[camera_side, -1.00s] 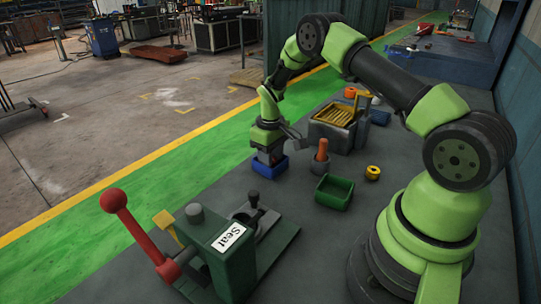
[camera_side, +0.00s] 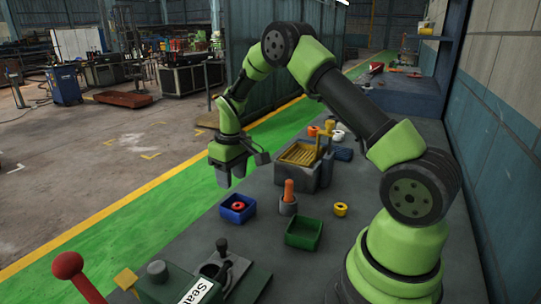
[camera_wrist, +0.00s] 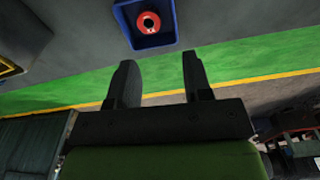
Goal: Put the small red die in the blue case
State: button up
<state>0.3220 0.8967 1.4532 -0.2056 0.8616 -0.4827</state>
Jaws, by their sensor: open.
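The small red die (camera_side: 238,206) is a ring with a dark hole in its middle. It lies inside the open blue case (camera_side: 236,218) on the grey bench. The wrist view shows the red die (camera_wrist: 148,24) on the floor of the blue case (camera_wrist: 155,44), clear of the fingers. My gripper (camera_side: 232,176) is open and empty, above the case and apart from it. In the wrist view my gripper's two fingers (camera_wrist: 158,62) stand wide apart with nothing between them.
A green tray (camera_side: 304,235) looks empty. Near it are an orange peg in a grey holder (camera_side: 288,206) and a yellow ring (camera_side: 341,209). A grey box with yellow slats (camera_side: 300,165) stands behind. A red-knobbed lever (camera_side: 75,275) is at the front left.

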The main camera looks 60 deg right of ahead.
jog(key=s+a+r+m+t, duration=0.15)
jog(key=s+a+r, duration=0.25)
jog(key=r, duration=0.5)
jog(key=s+a+r+t, duration=0.2)
jog(key=s+a+r, duration=0.25)
jog(key=r, duration=0.45)
jog(key=s+a+r+t+y, duration=0.1)
jog(key=s+a, duration=0.2)
jog(key=s, duration=0.4)
jog(key=s+a+r+m+t+y, duration=0.1)
jog(key=s+a+r+t, duration=0.1)
jog(key=s, duration=0.5)
jog(key=shift+a, duration=0.65)
jog(key=shift+m, duration=0.25)
